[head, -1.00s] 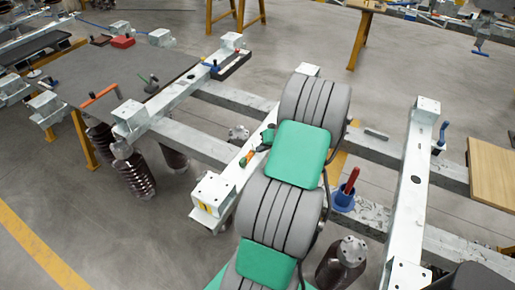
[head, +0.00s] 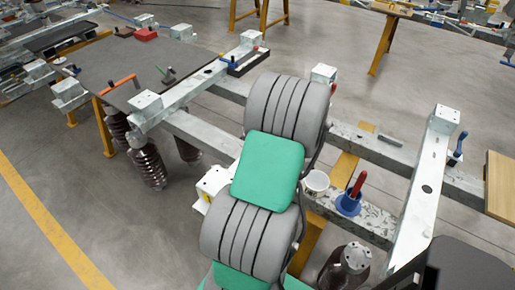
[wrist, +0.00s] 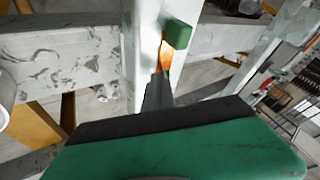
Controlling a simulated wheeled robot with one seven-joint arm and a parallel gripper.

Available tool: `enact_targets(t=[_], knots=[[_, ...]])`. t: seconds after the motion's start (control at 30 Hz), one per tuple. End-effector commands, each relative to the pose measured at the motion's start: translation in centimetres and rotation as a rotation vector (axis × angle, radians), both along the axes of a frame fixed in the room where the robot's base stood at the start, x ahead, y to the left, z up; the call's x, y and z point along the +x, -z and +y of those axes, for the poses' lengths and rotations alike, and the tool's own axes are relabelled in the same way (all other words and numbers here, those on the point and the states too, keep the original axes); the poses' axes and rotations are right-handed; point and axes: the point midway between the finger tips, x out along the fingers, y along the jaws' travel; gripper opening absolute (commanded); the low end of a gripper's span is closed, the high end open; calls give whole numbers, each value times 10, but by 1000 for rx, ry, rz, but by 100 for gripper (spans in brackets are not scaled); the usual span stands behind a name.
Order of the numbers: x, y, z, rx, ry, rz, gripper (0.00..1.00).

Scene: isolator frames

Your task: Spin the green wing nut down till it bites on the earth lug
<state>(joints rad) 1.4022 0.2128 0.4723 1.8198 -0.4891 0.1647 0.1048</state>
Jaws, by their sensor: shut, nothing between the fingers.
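In the wrist view a small green block (wrist: 177,33), which looks like the green wing nut, stands in front of a white steel beam (wrist: 143,50). An orange piece (wrist: 166,56) shows just below it; I cannot tell whether this is the earth lug. My gripper (wrist: 161,76) is shut and empty, its dark narrow fingers pointing at the orange piece, just short of the green block in the picture. Whether the tips touch anything is unclear. In the head view my own arm hides the gripper, nut and lug.
A white cup (head: 316,181) and a blue holder with a red-handled tool (head: 350,200) stand on the crossbeam right of my arm. A white end block (head: 213,182) is close on its left. A grey table (head: 130,72) is at upper left.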

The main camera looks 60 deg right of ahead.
Motion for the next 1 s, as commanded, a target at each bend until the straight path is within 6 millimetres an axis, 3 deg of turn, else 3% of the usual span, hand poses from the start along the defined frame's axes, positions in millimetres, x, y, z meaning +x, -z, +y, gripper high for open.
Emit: enact_targets(t=[1.0], knots=[[10,3,13,11,122,-2,0]])
